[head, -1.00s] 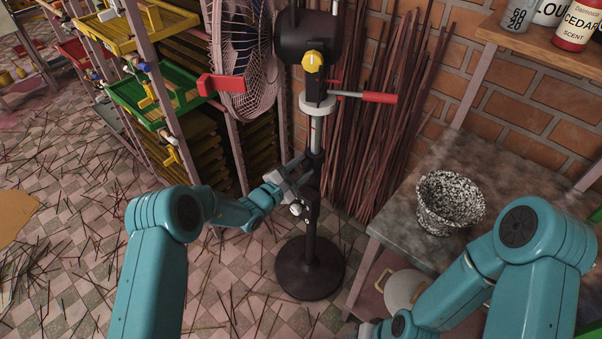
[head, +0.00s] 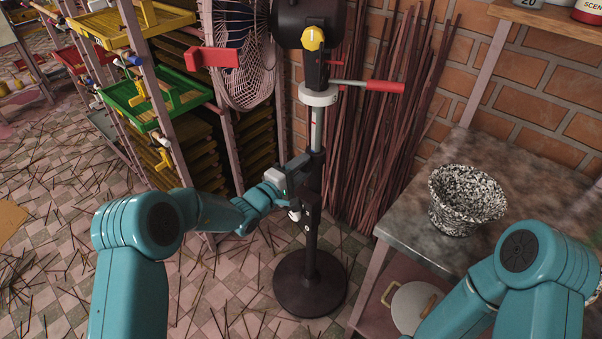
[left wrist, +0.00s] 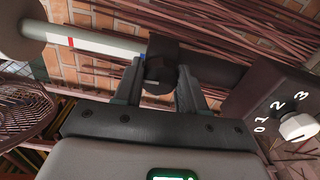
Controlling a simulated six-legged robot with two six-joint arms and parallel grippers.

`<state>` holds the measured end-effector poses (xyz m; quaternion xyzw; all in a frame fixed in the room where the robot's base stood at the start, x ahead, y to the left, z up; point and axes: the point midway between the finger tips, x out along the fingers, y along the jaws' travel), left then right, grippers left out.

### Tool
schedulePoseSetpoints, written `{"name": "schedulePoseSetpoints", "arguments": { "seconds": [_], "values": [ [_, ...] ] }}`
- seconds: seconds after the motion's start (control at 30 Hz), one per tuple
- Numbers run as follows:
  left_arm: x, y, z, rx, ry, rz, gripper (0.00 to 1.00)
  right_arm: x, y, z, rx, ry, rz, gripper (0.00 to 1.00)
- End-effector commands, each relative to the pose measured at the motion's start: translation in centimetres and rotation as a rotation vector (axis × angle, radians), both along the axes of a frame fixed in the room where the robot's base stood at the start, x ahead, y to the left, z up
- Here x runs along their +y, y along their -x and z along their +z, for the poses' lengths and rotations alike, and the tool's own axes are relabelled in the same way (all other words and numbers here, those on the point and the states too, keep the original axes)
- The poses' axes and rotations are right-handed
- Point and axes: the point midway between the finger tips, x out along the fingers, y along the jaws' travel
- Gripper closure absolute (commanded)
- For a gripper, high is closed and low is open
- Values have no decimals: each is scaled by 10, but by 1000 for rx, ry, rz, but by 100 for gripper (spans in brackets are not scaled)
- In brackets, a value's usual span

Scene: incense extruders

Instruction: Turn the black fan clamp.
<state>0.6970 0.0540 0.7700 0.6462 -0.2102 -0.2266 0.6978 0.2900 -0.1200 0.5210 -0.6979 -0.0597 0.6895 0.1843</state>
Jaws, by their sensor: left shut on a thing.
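The fan (head: 240,50) stands on a pole with a round black base (head: 310,283). The black clamp (left wrist: 163,58) sits on the pole where the thin grey tube meets the thicker black one. In the left wrist view it is a dark block with a round end between my fingers. My left gripper (head: 300,172) comes to the pole from the left and is shut on the clamp, one finger on each side; it also shows in the left wrist view (left wrist: 160,82). In the head view the gripper partly hides the clamp. My right gripper is out of view.
A dial box numbered 0 to 3 with a white knob (left wrist: 298,127) is beside the gripper. A red-tipped lever (head: 384,86) sticks out above. Racks with trays (head: 155,100) stand left, incense sticks (head: 375,140) behind, a table with a speckled bowl (head: 465,200) right.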

Motion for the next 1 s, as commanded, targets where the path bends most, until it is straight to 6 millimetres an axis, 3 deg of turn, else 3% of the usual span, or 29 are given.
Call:
{"name": "schedulePoseSetpoints", "arguments": {
  "seconds": [0.53,0.57,0.63,1.0],
  "values": [
    [1,0,-1,-12,-21,1,90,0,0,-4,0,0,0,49],
    [1,0,-1,-12,-21,1,56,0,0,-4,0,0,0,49],
    [1,0,-1,-12,-21,1,34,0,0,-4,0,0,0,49],
    [3,4,0,-13,-20,1,34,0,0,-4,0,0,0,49]
  ]
}}
